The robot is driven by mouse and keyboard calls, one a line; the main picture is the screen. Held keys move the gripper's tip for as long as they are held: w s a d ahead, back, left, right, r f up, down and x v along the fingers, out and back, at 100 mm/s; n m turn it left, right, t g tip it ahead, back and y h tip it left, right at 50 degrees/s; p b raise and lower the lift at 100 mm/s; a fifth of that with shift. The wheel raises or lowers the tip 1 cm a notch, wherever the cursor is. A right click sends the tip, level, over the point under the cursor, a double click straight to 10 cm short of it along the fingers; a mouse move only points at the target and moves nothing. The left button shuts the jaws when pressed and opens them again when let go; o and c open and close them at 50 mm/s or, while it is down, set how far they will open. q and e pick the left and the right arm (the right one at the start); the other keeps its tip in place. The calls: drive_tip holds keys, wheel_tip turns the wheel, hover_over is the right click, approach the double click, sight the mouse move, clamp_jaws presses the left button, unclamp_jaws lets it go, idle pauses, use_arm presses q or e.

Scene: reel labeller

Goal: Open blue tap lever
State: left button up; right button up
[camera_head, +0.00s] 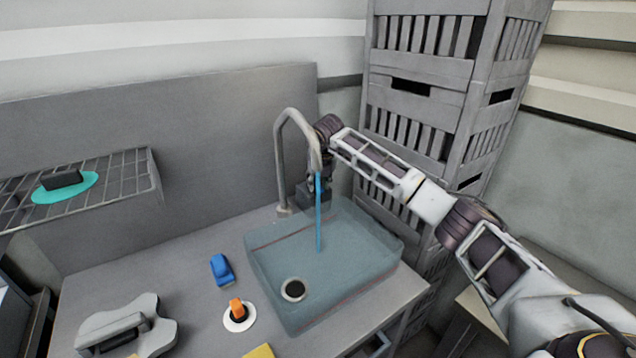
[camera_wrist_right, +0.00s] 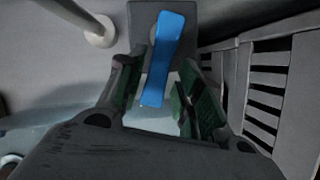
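The blue tap lever (camera_wrist_right: 160,60) shows in the right wrist view, standing out from a grey block (camera_wrist_right: 205,22). My right gripper (camera_wrist_right: 158,98) is open, with one dark green-lined finger on each side of the lever's lower end. I cannot tell whether the left finger touches it. In the head view my right gripper (camera_head: 318,180) is partly hidden behind the curved grey tap spout (camera_head: 279,160). A thin blue stream (camera_head: 318,215) runs from the spout down towards the sink (camera_head: 268,262). My left gripper is not in view.
Stacked grey crates (camera_head: 415,97) stand close behind my right arm. On the counter (camera_head: 185,245) lie a blue object (camera_head: 221,269), an orange piece on a white disc (camera_head: 238,322) and a grey handled object (camera_head: 155,335). A wire rack (camera_head: 115,172) is at the left.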

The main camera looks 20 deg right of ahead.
drive_tip(key=shift+o, duration=0.6)
drive_tip(key=shift+f, duration=0.1)
drive_tip(key=shift+s, duration=0.1)
drive_tip(key=shift+s+a+r, duration=0.1)
drive_tip(key=shift+s+r, duration=0.15)
drive_tip(key=shift+r, duration=0.4)
drive_tip(key=v, duration=1)
drive_tip(key=shift+r, duration=0.3)
